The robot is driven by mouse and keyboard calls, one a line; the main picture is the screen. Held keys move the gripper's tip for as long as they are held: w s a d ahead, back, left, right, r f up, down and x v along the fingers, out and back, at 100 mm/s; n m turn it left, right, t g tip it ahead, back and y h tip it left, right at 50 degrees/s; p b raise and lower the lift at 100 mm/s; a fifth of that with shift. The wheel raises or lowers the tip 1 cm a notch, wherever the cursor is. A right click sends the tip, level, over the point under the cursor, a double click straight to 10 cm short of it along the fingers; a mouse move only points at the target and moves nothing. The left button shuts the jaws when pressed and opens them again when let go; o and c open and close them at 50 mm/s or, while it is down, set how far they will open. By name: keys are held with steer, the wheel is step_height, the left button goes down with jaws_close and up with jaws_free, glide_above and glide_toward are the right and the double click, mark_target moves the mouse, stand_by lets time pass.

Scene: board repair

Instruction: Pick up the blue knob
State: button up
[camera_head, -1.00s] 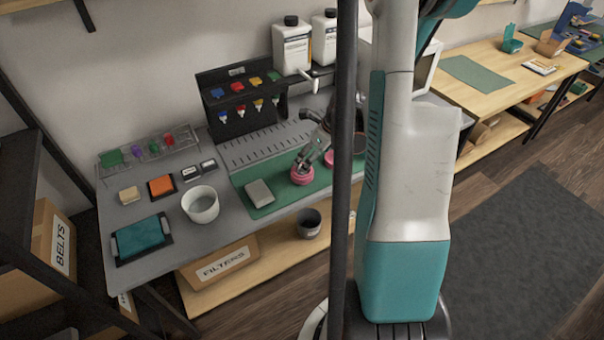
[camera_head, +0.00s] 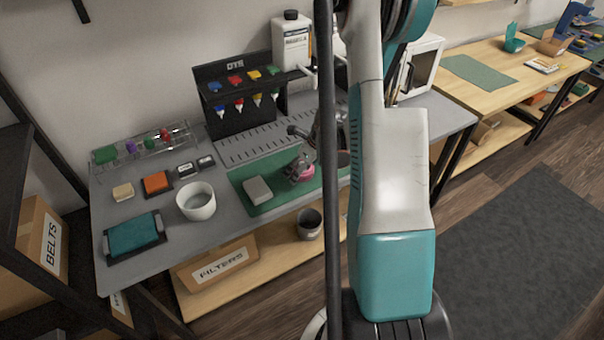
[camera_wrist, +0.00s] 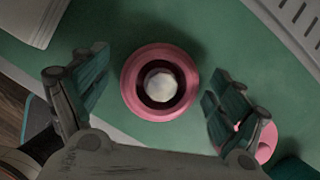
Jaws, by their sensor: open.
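No thing is clearly a blue knob. A small blue piece (camera_head: 215,86) sits at the left end of the black rack's top, beside red, yellow and green ones; its exact shape is too small to tell. My gripper (camera_head: 300,168) is over the green mat, well right of and in front of that piece. In the wrist view my gripper (camera_wrist: 157,85) is open, its fingers on either side of a round pink piece (camera_wrist: 160,83) with a dark recess and pale centre. The fingers look apart from it. The pink piece also shows in the head view (camera_head: 306,176), partly hidden by my gripper.
The green mat (camera_head: 240,176) also bears a grey block (camera_head: 257,189). A second pink piece (camera_wrist: 266,143) lies beside the right finger. A white bowl (camera_head: 196,203), a teal tray (camera_head: 134,236) and a clear rack (camera_head: 150,148) stand left. A dark post and my arm hide the bench's right part.

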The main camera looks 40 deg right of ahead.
steer(key=shift+r, duration=0.1)
steer(key=c, duration=1.2)
